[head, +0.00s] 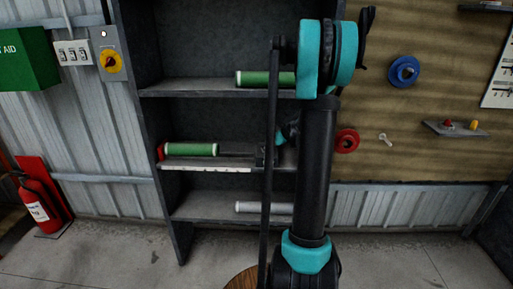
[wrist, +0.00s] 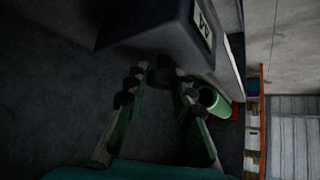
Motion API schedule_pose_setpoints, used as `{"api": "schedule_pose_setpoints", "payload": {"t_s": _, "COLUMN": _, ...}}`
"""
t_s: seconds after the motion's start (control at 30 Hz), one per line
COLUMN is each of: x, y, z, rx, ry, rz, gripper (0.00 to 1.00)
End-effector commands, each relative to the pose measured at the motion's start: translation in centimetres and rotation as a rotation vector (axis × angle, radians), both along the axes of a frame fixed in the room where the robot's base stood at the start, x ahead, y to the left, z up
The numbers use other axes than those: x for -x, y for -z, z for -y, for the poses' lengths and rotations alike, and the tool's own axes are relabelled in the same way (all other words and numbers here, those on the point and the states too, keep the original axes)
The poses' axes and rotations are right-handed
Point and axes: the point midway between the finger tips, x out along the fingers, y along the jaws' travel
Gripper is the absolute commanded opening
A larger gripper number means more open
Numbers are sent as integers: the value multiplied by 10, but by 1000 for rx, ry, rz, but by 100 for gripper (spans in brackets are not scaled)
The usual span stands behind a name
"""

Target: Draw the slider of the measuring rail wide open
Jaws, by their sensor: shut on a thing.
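The measuring rail (head: 235,155) lies on the middle shelf in the head view, with a red end piece (head: 161,151) at its left. A dark block, which looks like the slider (head: 261,156), is at the right of its visible part, partly behind my arm. In the wrist view the slider (wrist: 170,30) is a large dark block with a small pale display; the figures are not readable. My gripper (wrist: 158,78) is shut on a small dark part at the slider, seemingly its handle. In the head view my arm hides the fingers and the rail's right part.
A green roll (head: 190,149) lies along the rail's left part and shows in the wrist view (wrist: 214,103). Another green roll (head: 260,78) is on the shelf above, a pale roll (head: 262,207) below. The shelf unit's left upright (head: 138,120) stands close by.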

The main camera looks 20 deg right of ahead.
Motion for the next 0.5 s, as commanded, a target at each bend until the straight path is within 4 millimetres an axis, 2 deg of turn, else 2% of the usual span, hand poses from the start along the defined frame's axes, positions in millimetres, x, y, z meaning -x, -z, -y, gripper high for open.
{"api": "schedule_pose_setpoints", "payload": {"t_s": 0.13, "x": 3, "y": 0, "z": 10, "rx": 0, "ry": 1, "rz": 0, "gripper": 0}}
{"api": "schedule_pose_setpoints", "payload": {"t_s": 0.5, "x": 4, "y": 0, "z": 14, "rx": 3, "ry": 4, "rz": -1, "gripper": 0}}
